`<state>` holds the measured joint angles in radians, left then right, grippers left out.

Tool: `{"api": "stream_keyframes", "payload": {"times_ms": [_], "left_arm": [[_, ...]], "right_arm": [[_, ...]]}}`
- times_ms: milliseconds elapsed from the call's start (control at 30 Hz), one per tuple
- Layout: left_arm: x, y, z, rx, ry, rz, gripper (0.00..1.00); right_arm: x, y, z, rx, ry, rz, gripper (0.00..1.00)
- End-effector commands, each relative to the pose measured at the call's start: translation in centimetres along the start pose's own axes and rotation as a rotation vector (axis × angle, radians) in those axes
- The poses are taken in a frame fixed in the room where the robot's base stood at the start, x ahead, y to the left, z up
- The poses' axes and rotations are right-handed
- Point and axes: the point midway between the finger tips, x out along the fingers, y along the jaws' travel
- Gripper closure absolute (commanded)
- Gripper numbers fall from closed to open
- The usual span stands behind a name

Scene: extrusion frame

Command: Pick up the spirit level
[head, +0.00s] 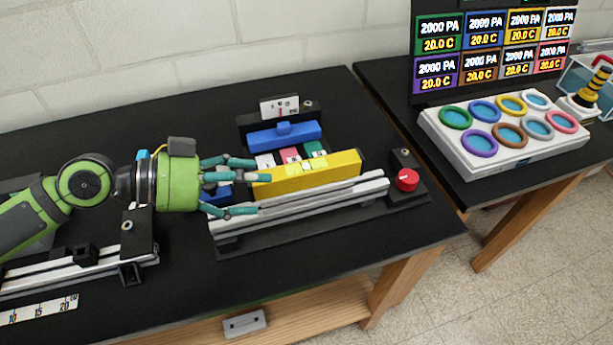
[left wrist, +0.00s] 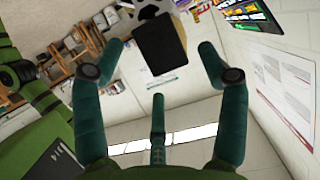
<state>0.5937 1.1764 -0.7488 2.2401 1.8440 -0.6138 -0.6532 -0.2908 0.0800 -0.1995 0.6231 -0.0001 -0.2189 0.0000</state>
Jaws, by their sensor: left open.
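The spirit level is a yellow bar (head: 325,171) with pale markings at its middle. In the head view it rests lengthwise on the device on the black table, behind a silver rail. My left gripper (head: 259,187) is at its left end with teal fingers spread open. One finger overlaps that end in the picture; I cannot tell whether it touches. In the left wrist view the open fingers (left wrist: 160,60) have nothing between them that I can make out as the level. My right gripper is in neither view.
A blue block (head: 284,135) and coloured tiles sit just behind the level. The silver rail (head: 330,200) runs in front, and a red knob (head: 407,180) is at the right. A white panel of coloured rings (head: 505,135) stands on the right-hand table.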

Motion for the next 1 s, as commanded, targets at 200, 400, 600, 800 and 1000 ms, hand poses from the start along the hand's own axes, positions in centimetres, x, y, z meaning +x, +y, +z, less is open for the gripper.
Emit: {"api": "stream_keyframes", "payload": {"times_ms": [200, 400, 600, 800, 1000], "left_arm": [[1.8, 0.0, -0.6, 0.0, 0.002, 0.002, 0.26], [4.3, -0.3, -1.1, -0.001, 0.003, 0.003, 0.26], [6.7, -0.4, -0.6, -0.002, 0.0, 0.001, 0.26], [7.0, -0.4, -0.4, -0.001, 0.0, 0.0, 0.26], [7.0, -0.4, -0.4, -0.001, -0.001, 0.0, 0.78]], "right_arm": [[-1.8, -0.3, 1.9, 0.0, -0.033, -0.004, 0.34], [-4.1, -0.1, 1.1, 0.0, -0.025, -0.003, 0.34], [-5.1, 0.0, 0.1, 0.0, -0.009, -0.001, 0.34], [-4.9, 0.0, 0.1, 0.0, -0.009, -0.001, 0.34], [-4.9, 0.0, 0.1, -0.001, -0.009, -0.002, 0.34]]}}
